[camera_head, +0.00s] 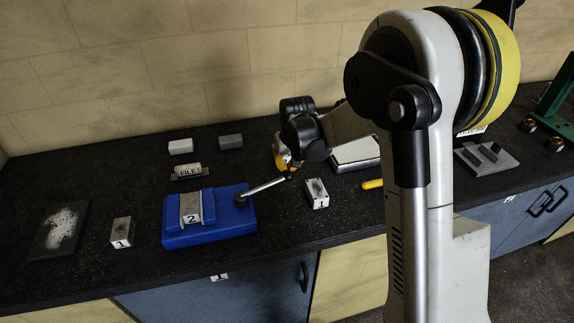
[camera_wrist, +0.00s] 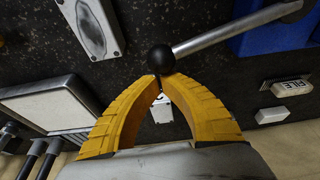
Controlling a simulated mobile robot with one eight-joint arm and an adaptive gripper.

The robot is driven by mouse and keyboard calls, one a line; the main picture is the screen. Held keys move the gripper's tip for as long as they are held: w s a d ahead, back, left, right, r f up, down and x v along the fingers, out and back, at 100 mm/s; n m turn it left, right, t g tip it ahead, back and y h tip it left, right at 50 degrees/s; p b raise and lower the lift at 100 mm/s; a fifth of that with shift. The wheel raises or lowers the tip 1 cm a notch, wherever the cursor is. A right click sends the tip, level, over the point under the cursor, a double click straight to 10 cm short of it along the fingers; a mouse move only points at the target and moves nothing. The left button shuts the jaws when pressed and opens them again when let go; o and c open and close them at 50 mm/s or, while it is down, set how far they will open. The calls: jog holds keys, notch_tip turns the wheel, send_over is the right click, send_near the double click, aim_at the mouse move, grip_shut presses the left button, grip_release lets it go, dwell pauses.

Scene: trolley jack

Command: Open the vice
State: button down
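The blue vice (camera_head: 230,224) stands on the dark bench, with a metal block marked 2 (camera_head: 191,207) between its jaws. Its metal handle (camera_head: 264,187) slants up to the right and ends in a black ball knob. In the wrist view the handle (camera_wrist: 235,28) comes in from the upper right, and its black knob (camera_wrist: 160,58) is right at my fingertips. My gripper (camera_wrist: 158,80) has its yellow fingers brought together at the tips, just below the knob. I cannot tell whether they touch it. In the head view my gripper (camera_head: 281,156) is partly hidden by my arm.
Blocks marked 1 stand left (camera_head: 122,232) and right (camera_head: 317,193) of the vice. A speckled plate (camera_head: 60,229) lies far left. A pale-topped tray (camera_head: 357,152) is behind my arm.

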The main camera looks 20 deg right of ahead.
jog(key=shift+s+d+m, duration=0.35)
jog(key=shift+s+m, duration=0.25)
jog(key=shift+s, duration=0.25)
jog(key=s+m, duration=0.2)
jog(key=s, duration=0.1)
jog(key=s+m+h+b, duration=0.1)
jog(key=s+m, duration=0.1)
jog(key=s, duration=0.1)
jog(key=s+m+h, duration=0.1)
jog(key=s+m, duration=0.1)
jog(key=s, duration=0.2)
jog(key=shift+m+g+b, duration=0.3)
jog(key=shift+g+b, duration=0.05)
jog(key=shift+g, duration=0.05)
jog(key=s+a+m, duration=0.2)
jog(key=s, duration=0.1)
jog(key=s+a+m+g+h, duration=0.1)
jog(key=s+m, duration=0.1)
jog(key=s+a+m, duration=0.1)
jog(key=s+a, duration=0.1)
jog(key=s, duration=0.1)
jog(key=shift+s+a+m+b, duration=0.35)
jog(key=shift+m+b, duration=0.05)
jog(key=shift+s+a, duration=0.5)
jog(key=shift+a, duration=0.3)
